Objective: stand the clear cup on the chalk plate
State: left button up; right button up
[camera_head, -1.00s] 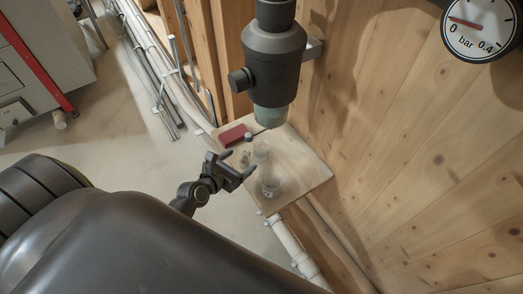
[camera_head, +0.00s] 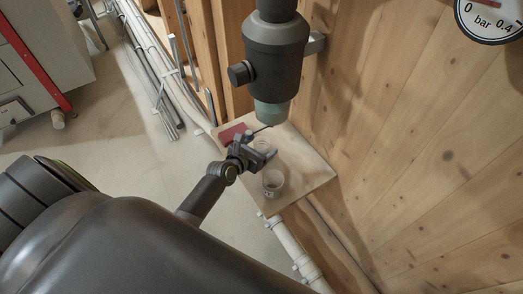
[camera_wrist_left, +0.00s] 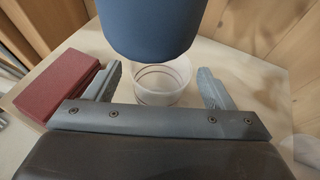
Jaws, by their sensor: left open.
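My left gripper (camera_head: 260,148) is open over the wooden shelf, with its arm coming in from the lower left. A clear cup (camera_wrist_left: 160,92) stands upright between its two fingers in the left wrist view, with a gap on each side. In the head view the gripper partly covers this cup (camera_head: 265,144). A second see-through cup (camera_head: 273,184) stands nearer the shelf's front edge. I cannot make out a chalk plate clearly. My right gripper is not in view.
A dark mixer body (camera_head: 275,55) hangs above the shelf (camera_head: 312,172). A dark blue rounded body (camera_wrist_left: 152,25) covers the cup's far side in the wrist view. A red block (camera_head: 232,134) lies left of the cup. A wooden wall (camera_head: 410,150) bounds the right.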

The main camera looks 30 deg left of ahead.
pick_arm(q)
jog(key=shift+w+f, duration=0.2)
jog(key=shift+w, duration=0.25)
jog(key=c, duration=1.1)
jog(key=shift+r, duration=0.1)
